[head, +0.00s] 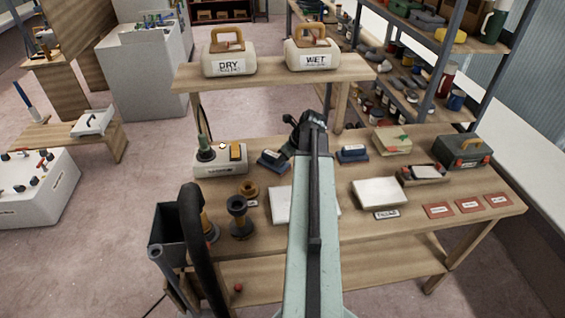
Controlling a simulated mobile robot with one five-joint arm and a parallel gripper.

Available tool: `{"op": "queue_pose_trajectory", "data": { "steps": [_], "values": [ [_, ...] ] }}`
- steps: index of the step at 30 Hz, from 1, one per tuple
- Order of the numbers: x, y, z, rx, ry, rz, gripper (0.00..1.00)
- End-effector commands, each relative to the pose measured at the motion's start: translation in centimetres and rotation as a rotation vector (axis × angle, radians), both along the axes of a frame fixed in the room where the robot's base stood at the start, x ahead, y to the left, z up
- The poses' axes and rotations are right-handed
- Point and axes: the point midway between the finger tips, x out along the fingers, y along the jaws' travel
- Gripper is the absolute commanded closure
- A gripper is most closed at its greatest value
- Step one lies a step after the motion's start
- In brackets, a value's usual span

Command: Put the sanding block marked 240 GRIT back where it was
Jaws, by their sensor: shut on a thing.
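My arm reaches up from the bottom middle of the head view, and my gripper (284,153) points down and left from its dark wrist. It is shut on a blue sanding block (270,161), which sits tilted at or just above the workbench top (330,172); I cannot tell whether it touches. A second blue block (352,155) with a pale label lies on the bench to the right of my arm. The markings on both blocks are too small to read, so I cannot tell which says 240 GRIT. My arm hides part of the bench between them.
A pale caddy (220,161) stands left of the held block. Behind, a raised shelf (270,73) bears DRY (229,54) and WET (313,54) containers.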

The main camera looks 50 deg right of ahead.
Motion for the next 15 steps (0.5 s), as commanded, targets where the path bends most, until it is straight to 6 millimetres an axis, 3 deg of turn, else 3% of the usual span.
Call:
{"op": "queue_pose_trajectory", "data": {
  "steps": [5,6,8,15],
  "values": [
    [0.04,0.04,-0.40,0.000,0.000,0.001,1.00],
    [0.03,0.04,-0.26,0.000,0.000,0.001,0.63],
    [0.03,0.04,-0.22,0.000,0.000,0.001,0.50],
    [0.00,0.01,-0.21,0.000,0.000,0.000,0.50]
  ]
}}
